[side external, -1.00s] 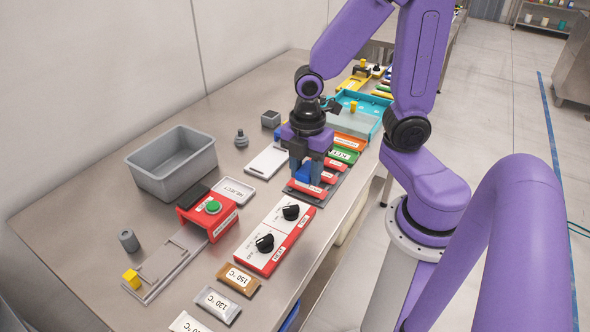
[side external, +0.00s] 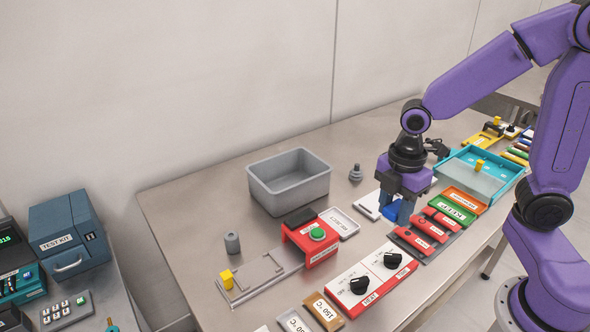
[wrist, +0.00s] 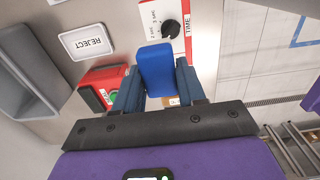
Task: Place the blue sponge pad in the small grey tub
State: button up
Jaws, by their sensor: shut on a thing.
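The blue sponge pad (wrist: 157,70) is between the two fingers of my gripper (wrist: 158,92) in the wrist view. My gripper (side external: 398,208) is shut on it, and the pad (side external: 391,211) shows low between the fingers in the side view. The grey tub (side external: 289,207) is an open rectangular bin on the table, left of my gripper in the side view; it looks empty. Part of the tub (wrist: 38,82) shows at the left edge of the wrist view. The gripper is apart from the tub.
A REJECT tray (side external: 341,224) and a red box with a green button (side external: 312,240) lie between gripper and tub. A grey knobbed piece (side external: 355,174) stands right of the tub. Red blocks (side external: 428,232), a dial panel (side external: 372,277) and a teal tray (side external: 490,172) are nearby.

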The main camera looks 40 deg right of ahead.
jog(key=w+a+f, duration=0.1)
jog(key=w+f, duration=0.1)
jog(key=w, duration=1.4)
jog(key=w+a+f, duration=0.1)
jog(key=w+f, duration=0.1)
jog(key=w, duration=1.4)
jog(key=shift+s+f, duration=0.2)
jog(key=shift+f, duration=4.55)
jog(key=shift+f, duration=0.2)
jog(key=o, duration=0.7)
jog(key=shift+o, duration=0.2)
jog(key=shift+r, duration=0.1)
